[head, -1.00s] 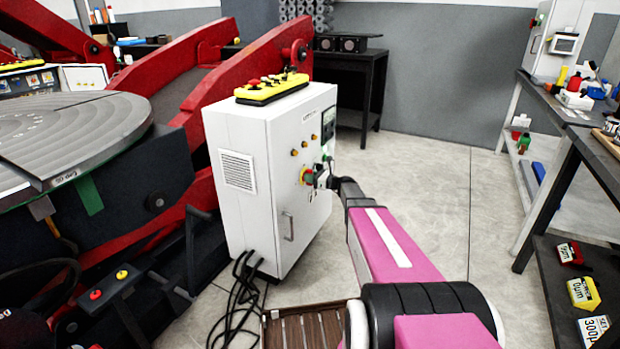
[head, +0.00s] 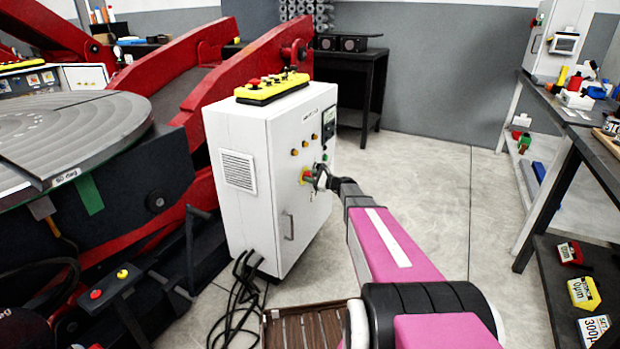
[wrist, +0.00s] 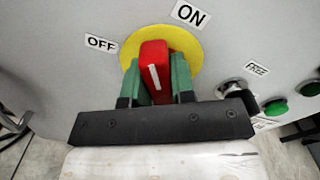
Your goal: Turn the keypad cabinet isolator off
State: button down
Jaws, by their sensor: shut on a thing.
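The white cabinet (head: 262,215) stands in the middle of the head view. Its isolator, a red handle (wrist: 154,62) on a yellow disc (wrist: 190,50), fills the centre of the wrist view. An OFF label (wrist: 100,43) is at the disc's left and an ON label (wrist: 190,14) at its upper right. The white line on the handle points roughly upward, between the two labels. My gripper (wrist: 157,88) is shut on the handle, with one green finger pad on each side. In the head view my gripper (head: 322,178) hides part of the isolator.
A black selector (wrist: 238,92) with a FREE label and green buttons (wrist: 275,108) sit right of the isolator. A yellow pendant (head: 270,88) lies on the cabinet. The red positioner (head: 240,85) stands close at left.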

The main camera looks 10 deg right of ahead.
jog(key=n, duration=0.5)
jog(key=shift+s+f+n, duration=0.1)
jog(key=shift+f+n, duration=0.05)
jog(key=shift+n, duration=0.15)
jog(key=n, duration=0.5)
jog(key=shift+a+f, duration=0.1)
jog(key=shift+f, duration=0.1)
jog(key=shift+n, duration=0.3)
jog(key=c, duration=1)
grip_release()
jog(key=shift+o, duration=0.2)
jog(key=v, duration=1.1)
